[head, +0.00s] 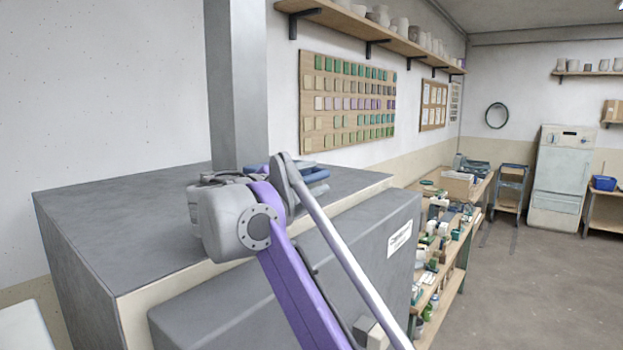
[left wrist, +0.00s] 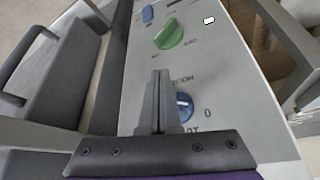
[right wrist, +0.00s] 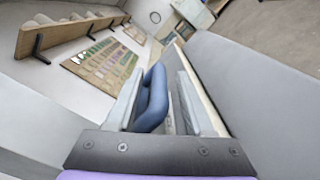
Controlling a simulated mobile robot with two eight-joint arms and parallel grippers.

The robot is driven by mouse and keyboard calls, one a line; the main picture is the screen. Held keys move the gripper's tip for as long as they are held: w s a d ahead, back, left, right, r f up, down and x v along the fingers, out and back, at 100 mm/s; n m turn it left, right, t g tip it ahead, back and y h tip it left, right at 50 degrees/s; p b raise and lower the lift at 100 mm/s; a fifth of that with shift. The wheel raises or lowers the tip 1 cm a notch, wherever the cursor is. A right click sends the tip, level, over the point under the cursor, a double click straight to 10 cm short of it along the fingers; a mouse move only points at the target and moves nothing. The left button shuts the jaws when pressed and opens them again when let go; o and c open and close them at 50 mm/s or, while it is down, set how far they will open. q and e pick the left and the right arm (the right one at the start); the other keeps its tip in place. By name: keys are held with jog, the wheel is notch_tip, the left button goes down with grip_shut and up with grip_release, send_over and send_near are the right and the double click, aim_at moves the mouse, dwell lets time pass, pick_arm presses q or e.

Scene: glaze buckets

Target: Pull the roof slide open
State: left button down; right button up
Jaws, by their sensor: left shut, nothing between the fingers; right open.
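A thick blue handle (right wrist: 154,98) stands between the two fingers of my right gripper (right wrist: 161,74) in the right wrist view. The fingers are open on either side of it; whether either one touches it I cannot tell. In the head view, blue parts (head: 314,175) show behind my right wrist, over the flat grey roof (head: 110,215) of a large box-shaped kiln. My arm hides most of that spot, and the slide plate cannot be made out. My left gripper (left wrist: 160,75) is shut and empty in front of a pale control panel (left wrist: 225,75).
The panel has a green knob (left wrist: 169,34) and a blue knob (left wrist: 183,107). A grey upright duct (head: 236,85) rises behind the kiln roof. A workbench (head: 452,245) with many small items stands to the right. Open floor (head: 530,285) lies beyond.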

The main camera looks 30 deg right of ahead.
grip_shut()
jog(key=shift+f, duration=0.25)
dwell(1.2)
